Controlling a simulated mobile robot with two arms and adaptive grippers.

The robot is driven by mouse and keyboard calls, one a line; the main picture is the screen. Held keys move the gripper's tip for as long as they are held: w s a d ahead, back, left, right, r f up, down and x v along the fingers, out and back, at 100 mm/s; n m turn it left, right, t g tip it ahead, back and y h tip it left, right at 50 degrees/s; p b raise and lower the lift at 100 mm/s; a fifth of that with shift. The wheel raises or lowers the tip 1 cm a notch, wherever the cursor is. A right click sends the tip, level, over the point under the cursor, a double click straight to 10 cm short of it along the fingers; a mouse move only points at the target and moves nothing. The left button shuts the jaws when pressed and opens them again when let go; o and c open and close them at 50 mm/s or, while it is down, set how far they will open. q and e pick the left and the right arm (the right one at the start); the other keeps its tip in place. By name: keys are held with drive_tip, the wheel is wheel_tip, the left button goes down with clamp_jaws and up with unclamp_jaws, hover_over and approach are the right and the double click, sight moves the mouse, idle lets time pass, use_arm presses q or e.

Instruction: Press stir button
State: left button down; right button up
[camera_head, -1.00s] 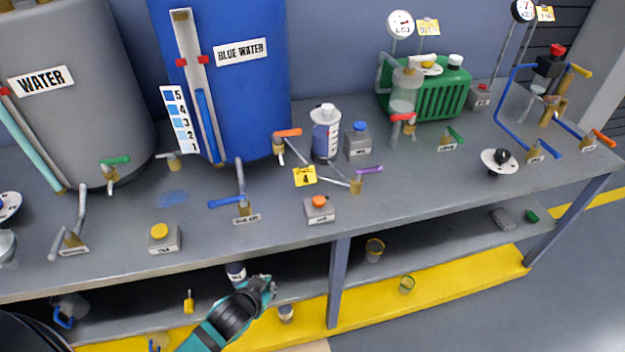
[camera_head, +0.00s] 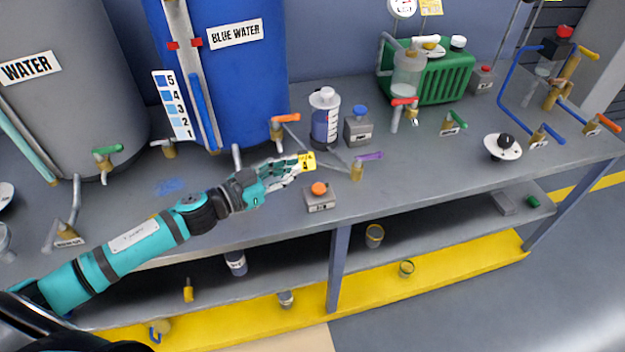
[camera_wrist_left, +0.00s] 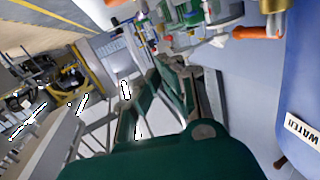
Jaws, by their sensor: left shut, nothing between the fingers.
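My left gripper (camera_head: 298,164) is shut and empty, held above the workbench in front of the blue tank. It also shows in the left wrist view (camera_wrist_left: 178,80). A grey box with an orange button (camera_head: 319,189) stands on the bench just below and right of the fingertips, apart from them. A grey box with a blue button (camera_head: 358,126) stands farther back, and one with a red button (camera_head: 483,79) is at the back right. Their labels are too small to read. My right gripper is not in view.
A yellow tag (camera_head: 307,160) is at my fingertips. Near them are a valve with a purple handle (camera_head: 369,156), one with an orange handle (camera_head: 285,118) and a white-capped bottle (camera_head: 325,118). The bench front right of the orange button is clear.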

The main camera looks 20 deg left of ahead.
use_arm(q)
drive_tip(key=a+m+g+h, duration=0.1)
drive_tip(key=g, duration=0.1)
drive_tip(key=s+a+m+g+h, duration=0.1)
drive_tip(key=g, duration=0.1)
drive_tip(key=s+a+m+g, duration=0.1)
drive_tip(key=g, duration=0.1)
drive_tip(key=shift+s+a+r+m+h, duration=0.2)
drive_tip(key=shift+a+r+m+h, duration=0.1)
drive_tip(key=shift+a+r+h, duration=0.1)
drive_tip(key=p, duration=0.2)
hover_over(313, 190)
wheel_tip(313, 190, down, 2)
drive_tip(key=shift+f, duration=0.1)
wheel_tip(313, 190, down, 3)
drive_tip(key=shift+r, duration=0.1)
drive_tip(key=shift+s+f, duration=0.1)
drive_tip(key=shift+f, duration=0.6)
drive_tip(key=shift+f, duration=0.1)
